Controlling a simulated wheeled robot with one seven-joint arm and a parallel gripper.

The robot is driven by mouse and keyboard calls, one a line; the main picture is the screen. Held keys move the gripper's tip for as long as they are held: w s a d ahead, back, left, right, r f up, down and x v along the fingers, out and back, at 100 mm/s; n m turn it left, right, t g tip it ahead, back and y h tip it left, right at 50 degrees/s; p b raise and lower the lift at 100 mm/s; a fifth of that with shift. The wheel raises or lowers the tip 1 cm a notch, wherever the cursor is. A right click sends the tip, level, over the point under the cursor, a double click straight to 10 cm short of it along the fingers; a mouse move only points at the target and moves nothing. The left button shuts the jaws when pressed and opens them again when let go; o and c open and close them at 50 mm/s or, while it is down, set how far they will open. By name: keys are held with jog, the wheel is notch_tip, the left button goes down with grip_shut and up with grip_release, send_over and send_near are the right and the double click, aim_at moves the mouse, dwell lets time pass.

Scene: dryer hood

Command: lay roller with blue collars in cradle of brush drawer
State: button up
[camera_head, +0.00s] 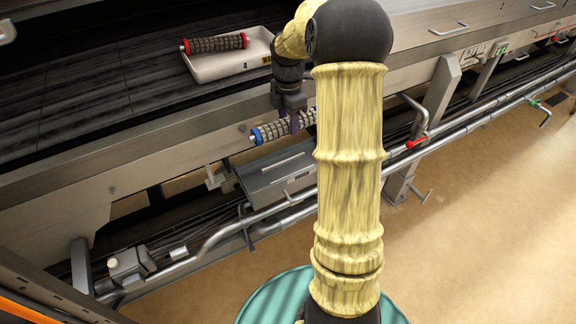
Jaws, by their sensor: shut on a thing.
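I cannot make out the cradle, and my arm hides the box's right end.
A white tray (207,76) on the dark machine bed holds a roller with red collars (216,44). Steel pipes (225,235) and a red-handled valve (416,142) run along the machine's front. The tan floor (480,220) is open at right.

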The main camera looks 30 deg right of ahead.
aim_at(288, 132)
notch_tip(288, 132, down, 12)
jog(key=shift+f+b, duration=0.1)
jog(key=shift+b, duration=0.6)
jog(key=shift+f+b, duration=0.3)
jog(key=shift+f, duration=1.9)
jog(key=shift+f, duration=0.15)
jog(key=o, duration=1.2)
jog(key=shift+s, duration=0.1)
notch_tip(288, 132, up, 12)
jog(key=shift+r+p, duration=0.15)
jog(key=shift+p, duration=0.65)
jog(key=shift+a, duration=0.1)
